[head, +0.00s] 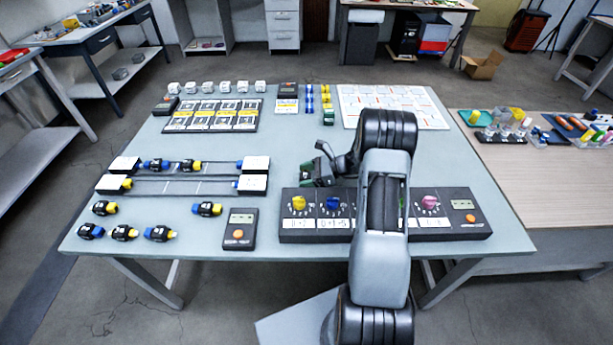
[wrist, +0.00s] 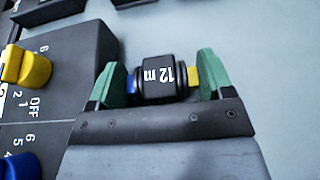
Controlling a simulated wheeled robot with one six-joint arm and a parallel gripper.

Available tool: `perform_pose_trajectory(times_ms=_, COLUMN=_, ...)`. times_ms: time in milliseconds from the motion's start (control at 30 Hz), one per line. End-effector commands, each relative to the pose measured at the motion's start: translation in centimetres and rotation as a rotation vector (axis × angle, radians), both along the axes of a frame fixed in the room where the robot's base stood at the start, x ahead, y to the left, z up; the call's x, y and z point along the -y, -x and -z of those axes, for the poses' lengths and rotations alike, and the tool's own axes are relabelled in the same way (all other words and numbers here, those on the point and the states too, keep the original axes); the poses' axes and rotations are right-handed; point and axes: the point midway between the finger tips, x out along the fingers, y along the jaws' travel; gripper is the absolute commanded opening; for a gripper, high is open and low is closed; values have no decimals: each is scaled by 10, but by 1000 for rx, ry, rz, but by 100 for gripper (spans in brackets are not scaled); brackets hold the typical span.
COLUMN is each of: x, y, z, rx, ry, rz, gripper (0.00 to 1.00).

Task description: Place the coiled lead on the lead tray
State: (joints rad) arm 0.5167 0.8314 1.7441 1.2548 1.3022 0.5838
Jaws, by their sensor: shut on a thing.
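The coiled lead (wrist: 160,82) is a short black cylinder marked "12 m", with a blue end on the left and a yellow end on the right. In the wrist view my gripper (wrist: 160,68) is shut on it, with a green fingertip at each end. In the head view my gripper (head: 315,168) is over the table, just behind the black panel with coloured knobs; the lead is hard to make out there. No tray is clearly marked as the lead tray, so I cannot tell which it is.
The knob panel (head: 330,235) lies in front of my gripper, partly behind my arm. Several similar black pieces lie front left near a small black box (head: 240,228). Two rails with white end blocks (head: 254,164) stand at left. A white gridded sheet (head: 432,112) lies back right.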

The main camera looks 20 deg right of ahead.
Motion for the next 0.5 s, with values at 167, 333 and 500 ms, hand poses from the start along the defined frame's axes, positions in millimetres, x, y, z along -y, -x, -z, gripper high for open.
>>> perform_pose_trajectory(times_ms=167, x=0, y=0, z=1, rx=0, ry=0, rz=0, gripper=49)
perform_pose_trajectory(times_ms=333, x=0, y=0, z=3, rx=-1, ry=0, rz=0, gripper=81)
perform_pose_trajectory(times_ms=500, x=0, y=0, z=3, rx=-1, ry=0, rz=0, gripper=85)
